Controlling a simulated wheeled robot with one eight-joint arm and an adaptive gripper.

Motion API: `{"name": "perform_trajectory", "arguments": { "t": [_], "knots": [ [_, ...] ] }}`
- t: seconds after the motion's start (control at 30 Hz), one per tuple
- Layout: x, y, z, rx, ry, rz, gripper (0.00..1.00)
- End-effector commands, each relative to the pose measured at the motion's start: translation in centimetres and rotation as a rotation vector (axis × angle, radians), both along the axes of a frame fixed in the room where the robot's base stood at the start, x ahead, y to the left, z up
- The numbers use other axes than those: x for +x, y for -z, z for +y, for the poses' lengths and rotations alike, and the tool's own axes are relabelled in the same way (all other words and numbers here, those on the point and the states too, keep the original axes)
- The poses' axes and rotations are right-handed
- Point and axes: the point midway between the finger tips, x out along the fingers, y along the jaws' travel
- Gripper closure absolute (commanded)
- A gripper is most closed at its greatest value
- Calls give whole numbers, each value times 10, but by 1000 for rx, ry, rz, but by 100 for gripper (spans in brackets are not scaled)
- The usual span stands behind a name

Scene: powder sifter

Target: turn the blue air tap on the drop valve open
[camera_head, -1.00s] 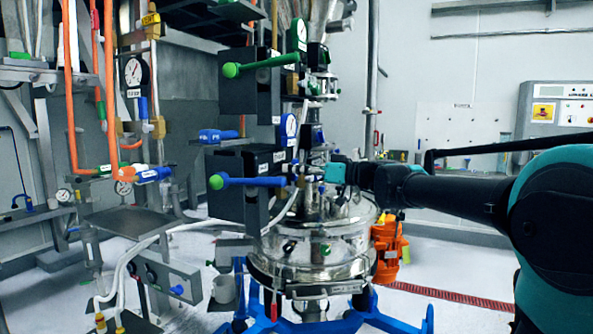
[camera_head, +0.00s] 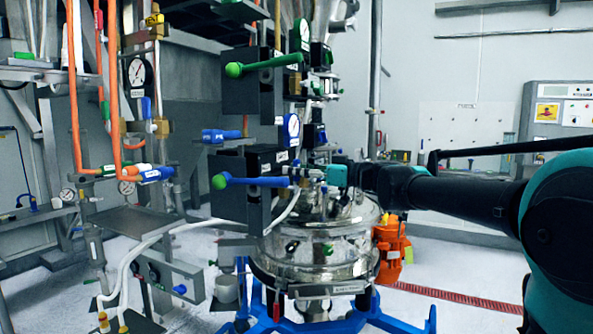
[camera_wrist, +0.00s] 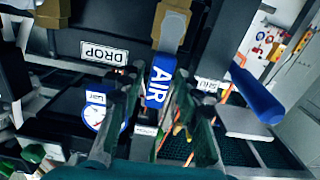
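The blue air tap (camera_wrist: 158,85), a flat handle marked AIR, hangs from a brass-and-grey fitting in the wrist view. It is beside the black drop valve block with the white DROP label (camera_wrist: 103,51). My gripper (camera_wrist: 157,84) is open, with one finger on each side of the blue handle. A narrow gap seems to show on both sides; contact is not clear. In the head view my gripper (camera_head: 316,174) is at the right side of the lower valve box (camera_head: 240,165). The tap is mostly hidden there.
A blue lever with a green knob (camera_head: 250,182) juts from the lower box; a green lever (camera_head: 265,65) is above. A round gauge (camera_wrist: 95,116) is close to my left finger. The steel sifter (camera_head: 315,245) stands below, with an orange motor (camera_head: 391,250) beside it.

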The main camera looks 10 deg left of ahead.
Motion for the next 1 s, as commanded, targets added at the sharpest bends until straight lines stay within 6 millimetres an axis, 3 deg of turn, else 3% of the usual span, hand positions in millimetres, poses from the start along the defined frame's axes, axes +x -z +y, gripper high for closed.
{"name": "perform_trajectory", "arguments": {
  "t": [0.43,1.0],
  "knots": [
    [-2,-1,-9,3,2,1,60],
    [-34,-1,-98,1,4,1,60]
  ]
}}
